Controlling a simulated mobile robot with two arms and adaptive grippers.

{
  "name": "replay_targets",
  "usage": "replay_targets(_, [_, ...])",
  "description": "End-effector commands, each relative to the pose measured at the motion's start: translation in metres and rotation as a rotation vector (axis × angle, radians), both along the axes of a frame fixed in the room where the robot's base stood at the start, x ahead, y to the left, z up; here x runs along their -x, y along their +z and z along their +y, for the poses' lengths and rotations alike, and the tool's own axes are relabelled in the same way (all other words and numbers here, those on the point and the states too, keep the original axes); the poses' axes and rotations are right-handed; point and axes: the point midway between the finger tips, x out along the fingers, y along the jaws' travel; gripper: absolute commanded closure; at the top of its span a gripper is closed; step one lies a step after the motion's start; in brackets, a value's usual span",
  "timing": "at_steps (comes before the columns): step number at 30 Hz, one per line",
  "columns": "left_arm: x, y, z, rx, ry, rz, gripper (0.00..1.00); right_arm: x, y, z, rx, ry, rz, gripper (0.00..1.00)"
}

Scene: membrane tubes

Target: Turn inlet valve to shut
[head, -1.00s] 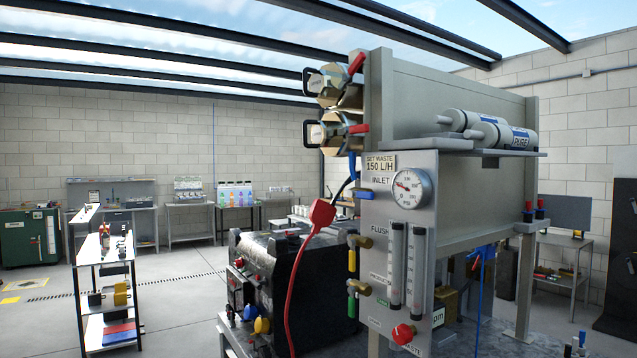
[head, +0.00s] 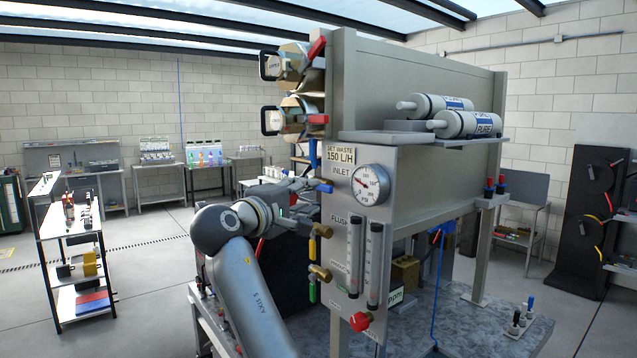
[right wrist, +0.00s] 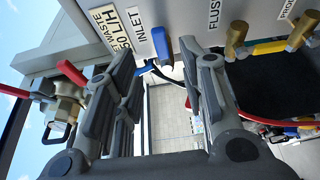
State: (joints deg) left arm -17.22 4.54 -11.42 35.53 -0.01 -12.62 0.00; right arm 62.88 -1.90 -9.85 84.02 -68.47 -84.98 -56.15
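The inlet valve's blue lever (head: 325,187) sits below the INLET label on the grey panel (head: 390,205). In the right wrist view the blue lever (right wrist: 162,45) shows beside that label, in the gap between my fingertips. My right gripper (head: 302,190) comes to the panel's left edge in the head view, close to the lever. In the right wrist view the gripper (right wrist: 157,60) has its two fingers spread wide apart and is open. I cannot tell whether a finger touches the lever. My left gripper is not in view.
Yellow (head: 313,250) and green (head: 312,285) valve levers sit lower on the panel, with a red knob (head: 360,321) at its bottom. A pressure gauge (head: 370,185) is right of the inlet. Red-handled clamps (head: 293,120) stick out above.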

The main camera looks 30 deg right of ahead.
Motion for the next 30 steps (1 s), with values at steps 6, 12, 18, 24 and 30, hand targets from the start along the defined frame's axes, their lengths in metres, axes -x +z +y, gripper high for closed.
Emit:
replay_targets(6, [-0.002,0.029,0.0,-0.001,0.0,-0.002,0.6,-0.02,0.005,-0.04,0.001,-0.003,0.004,0.62])
replay_targets(12, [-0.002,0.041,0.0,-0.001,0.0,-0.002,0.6,-0.032,0.002,-0.063,0.0,-0.001,0.002,0.62])
replay_targets(18, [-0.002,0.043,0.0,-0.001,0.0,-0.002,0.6,-0.036,0.0,-0.07,-0.001,0.002,0.0,0.62])
replay_targets(24, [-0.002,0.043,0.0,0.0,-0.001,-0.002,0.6,-0.036,-0.001,-0.07,-0.001,0.002,0.0,0.62])
replay_targets(30, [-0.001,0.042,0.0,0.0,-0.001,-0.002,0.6,-0.036,-0.001,-0.07,-0.001,0.001,0.0,0.86])
